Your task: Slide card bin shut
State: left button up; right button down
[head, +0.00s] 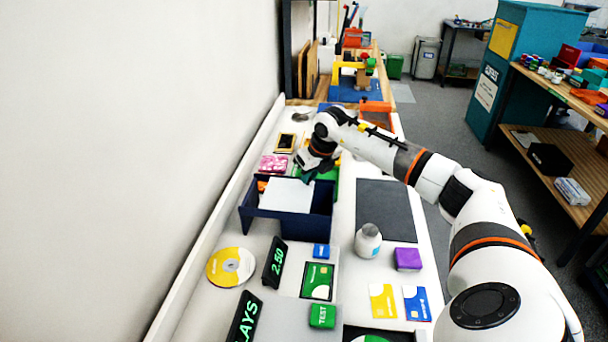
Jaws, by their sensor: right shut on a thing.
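My right gripper (308,178) reaches down from the far side to the bin's far rim. It looks shut on that rim, but the contact is small and partly hidden by the gripper itself. My left gripper is not in the picture.
A white bottle (368,241), purple block (407,258), price display (275,262) and disc (231,267) stand or lie nearer. A dark grey mat (385,210) is clear at right. A wall borders the left.

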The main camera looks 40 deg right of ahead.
jog(key=s+d+b, duration=0.1)
jog(key=s+d, duration=0.2)
jog(key=s, duration=0.1)
jog(key=shift+s+d+b, duration=0.25)
jog(key=shift+d+b, duration=0.1)
jog(key=c, duration=1.7)
grip_release()
jog(key=o, duration=0.4)
jog(key=shift+s+d, duration=0.15)
jog(key=shift+s, duration=0.05)
jog(key=shift+r, duration=0.1)
jog(key=b+v, duration=0.1)
jog(key=v, duration=1.1)
jog(key=shift+b, duration=0.35)
